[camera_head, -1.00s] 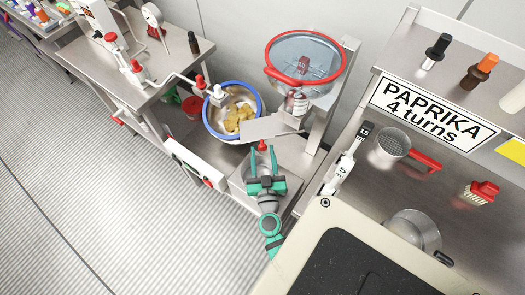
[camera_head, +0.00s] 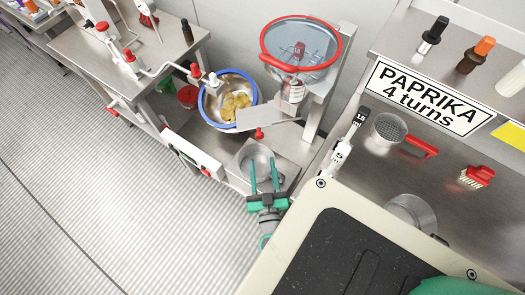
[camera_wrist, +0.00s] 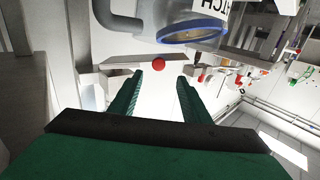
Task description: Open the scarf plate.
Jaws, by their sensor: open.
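The scarf plate appears to be the flat grey plate (camera_head: 268,120) below the red-rimmed clear hopper (camera_head: 300,48). A red knob (camera_head: 259,133) shows at its near edge. In the wrist view the plate (camera_wrist: 128,62) shows ahead with the red knob (camera_wrist: 158,64), which appears just beyond and between my fingertips. My gripper (camera_head: 264,163) is open and empty, on the near side of the knob and apart from it. Its two green fingers also show in the wrist view (camera_wrist: 160,76). The plate's far side is partly hidden by the hopper.
A blue-rimmed drum (camera_head: 205,108) with yellow pieces stands left of the plate. A round grey container (camera_head: 246,153) lies under my fingers. A counter with a paprika sign (camera_head: 427,98) is at right. The striped floor (camera_head: 100,200) at left is clear.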

